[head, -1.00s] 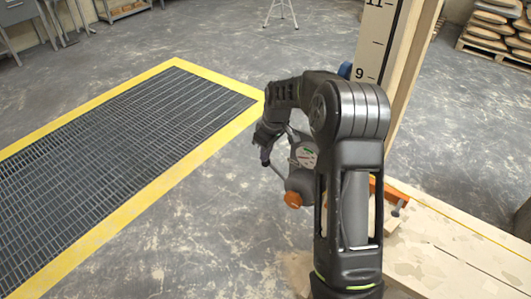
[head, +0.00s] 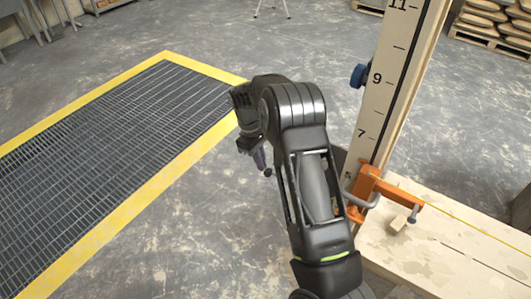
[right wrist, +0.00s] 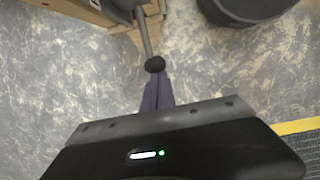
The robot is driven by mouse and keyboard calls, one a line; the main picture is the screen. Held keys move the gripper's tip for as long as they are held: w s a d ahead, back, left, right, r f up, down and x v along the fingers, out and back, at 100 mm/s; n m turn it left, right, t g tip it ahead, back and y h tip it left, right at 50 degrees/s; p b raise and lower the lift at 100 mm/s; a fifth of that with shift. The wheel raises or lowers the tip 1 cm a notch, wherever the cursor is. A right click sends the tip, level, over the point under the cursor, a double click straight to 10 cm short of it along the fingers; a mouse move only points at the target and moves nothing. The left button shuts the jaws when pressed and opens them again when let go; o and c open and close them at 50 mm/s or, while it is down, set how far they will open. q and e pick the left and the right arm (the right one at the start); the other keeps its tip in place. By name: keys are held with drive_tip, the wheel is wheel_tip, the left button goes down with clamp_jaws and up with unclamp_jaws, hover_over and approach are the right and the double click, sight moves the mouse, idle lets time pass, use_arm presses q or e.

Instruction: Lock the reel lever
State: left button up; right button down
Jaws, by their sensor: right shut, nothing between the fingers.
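A grey rod with a black ball knob (right wrist: 155,64), which looks like the reel lever, runs up and away from my fingertips in the right wrist view. My right gripper (right wrist: 155,80) is shut, with its purple fingers right at the knob and nothing between them. I cannot tell whether they touch it. In the head view my right gripper (head: 263,162) points down, left of the post, with a small dark knob (head: 268,172) at its tip. My right arm hides most of the reel. My left gripper is not in view.
An upright wooden post (head: 385,95) with number marks and a blue knob (head: 358,76) stands right of my arm. An orange clamp (head: 372,187) is at its foot, above a pale plank (head: 450,235). A yellow-edged floor grate (head: 110,150) lies left. Bare floor lies between.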

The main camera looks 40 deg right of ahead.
wheel_tip(320, 180, down, 3)
drive_tip(key=shift+w+a+r+b, duration=0.1)
drive_tip(key=shift+w+b, duration=0.05)
drive_tip(key=shift+b, duration=0.75)
drive_tip(key=shift+r, duration=0.15)
drive_tip(key=shift+r+p, duration=0.5)
drive_tip(key=shift+r, duration=0.15)
